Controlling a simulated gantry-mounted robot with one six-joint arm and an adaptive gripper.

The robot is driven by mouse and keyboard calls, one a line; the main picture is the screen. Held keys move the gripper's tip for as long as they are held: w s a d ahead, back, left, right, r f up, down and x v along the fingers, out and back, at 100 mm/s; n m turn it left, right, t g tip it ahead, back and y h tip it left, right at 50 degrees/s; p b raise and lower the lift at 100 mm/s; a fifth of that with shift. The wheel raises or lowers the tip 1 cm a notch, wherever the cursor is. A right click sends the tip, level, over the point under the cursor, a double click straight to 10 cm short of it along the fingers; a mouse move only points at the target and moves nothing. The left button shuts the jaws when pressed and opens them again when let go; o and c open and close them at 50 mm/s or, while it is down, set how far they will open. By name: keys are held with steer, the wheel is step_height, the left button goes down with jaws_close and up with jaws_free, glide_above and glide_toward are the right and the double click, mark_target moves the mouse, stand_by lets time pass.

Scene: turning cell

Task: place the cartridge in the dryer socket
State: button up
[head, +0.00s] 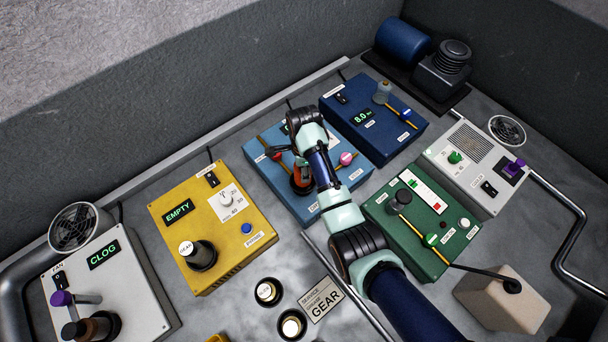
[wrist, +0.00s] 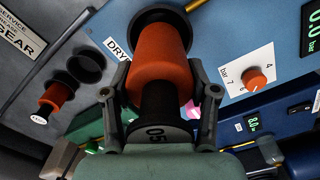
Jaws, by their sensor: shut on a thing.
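My gripper (wrist: 160,80) is shut on an orange-red cartridge (wrist: 162,50) with a black end facing the wrist. Its fingers press on both sides of the cartridge. The cartridge's far end meets a black round socket (wrist: 160,17) on the blue panel, beside a label partly reading "DRY". I cannot tell how deep the cartridge sits in it. In the head view my gripper (head: 300,172) is over the blue box (head: 277,197), and a bit of the orange cartridge (head: 299,183) shows below it; my arm hides part of that box.
A second orange piece (wrist: 54,98) with a white tip and a dark round holder (wrist: 86,67) show at left in the wrist view. An orange knob (wrist: 256,81) on a pressure dial is right of the socket. The green box (head: 425,245) stands close to my arm.

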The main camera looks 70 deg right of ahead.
step_height(320, 180, down, 4)
steer(key=shift+f+b, duration=0.1)
steer(key=shift+b, duration=0.45)
steer(key=shift+f, duration=0.1)
steer(key=o, duration=1.5)
steer(key=shift+c, duration=0.2)
step_height(320, 180, up, 12)
steer(key=p, duration=0.3)
